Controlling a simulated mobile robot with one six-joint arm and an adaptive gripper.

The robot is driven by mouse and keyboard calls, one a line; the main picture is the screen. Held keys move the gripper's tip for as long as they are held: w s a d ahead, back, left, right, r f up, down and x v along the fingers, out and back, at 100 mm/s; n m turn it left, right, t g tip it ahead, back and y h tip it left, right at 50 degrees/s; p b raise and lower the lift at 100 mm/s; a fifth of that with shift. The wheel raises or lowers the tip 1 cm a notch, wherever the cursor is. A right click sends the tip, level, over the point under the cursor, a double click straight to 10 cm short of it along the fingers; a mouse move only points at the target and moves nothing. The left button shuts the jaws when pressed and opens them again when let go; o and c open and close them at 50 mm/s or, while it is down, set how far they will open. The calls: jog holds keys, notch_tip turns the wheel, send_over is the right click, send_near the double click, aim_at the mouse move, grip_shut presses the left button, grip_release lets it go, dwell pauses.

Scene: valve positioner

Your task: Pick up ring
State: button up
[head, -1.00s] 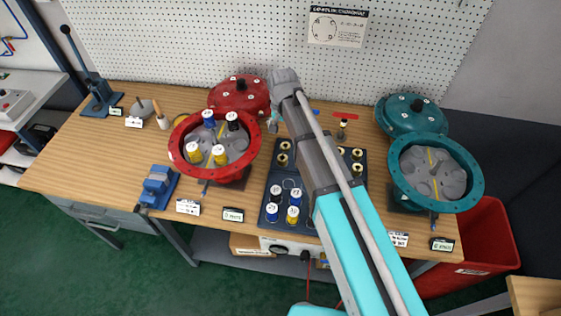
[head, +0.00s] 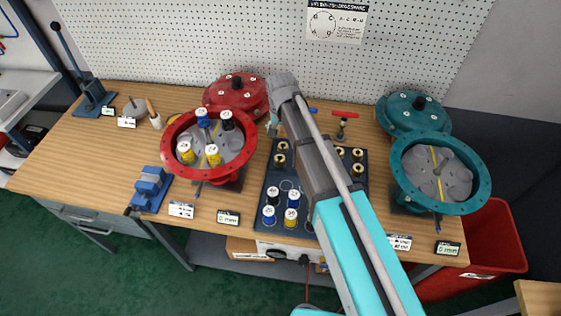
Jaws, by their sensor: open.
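Several small brass-coloured rings stand on the dark tray (head: 268,200). Two are left of my arm, an upper ring (head: 282,147) and a lower ring (head: 280,160). Others are right of it, such as an upper ring (head: 357,154) and a lower ring (head: 358,169). I cannot tell which ring the task means. My gripper (head: 272,127) is small in view, partly hidden behind my wrist, beyond the tray's upper left edge and right of the red housing (head: 175,171). It is open, with no ring seen in it. My arm hides the middle of the tray.
Blue, yellow and black-bodied cylinders stand in the red housing and on the tray's near end. A red cover (head: 236,93), teal cover (head: 414,114), teal housing (head: 481,185), blue vise (head: 151,187) and red-handled valve (head: 342,124) surround the tray. The bench's left part is mostly clear.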

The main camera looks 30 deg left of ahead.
jog(key=b, duration=0.8)
send_over(280, 158)
jog(key=shift+s+d+f, duration=0.1)
jog(key=shift+d+f, duration=0.05)
jog(key=shift+f, duration=1.9)
jog(key=shift+s+d+f, duration=0.1)
jog(key=shift+d+f, duration=0.05)
jog(key=shift+f, duration=1.9)
jog(key=shift+s+a+f+b, duration=0.1)
jog(key=shift+s+f+b, duration=0.05)
jog(key=shift+f+b, duration=2.45)
grip_shut()
jog(key=shift+r, duration=0.1)
notch_tip(280, 158, up, 10)
jog(key=p, duration=1)
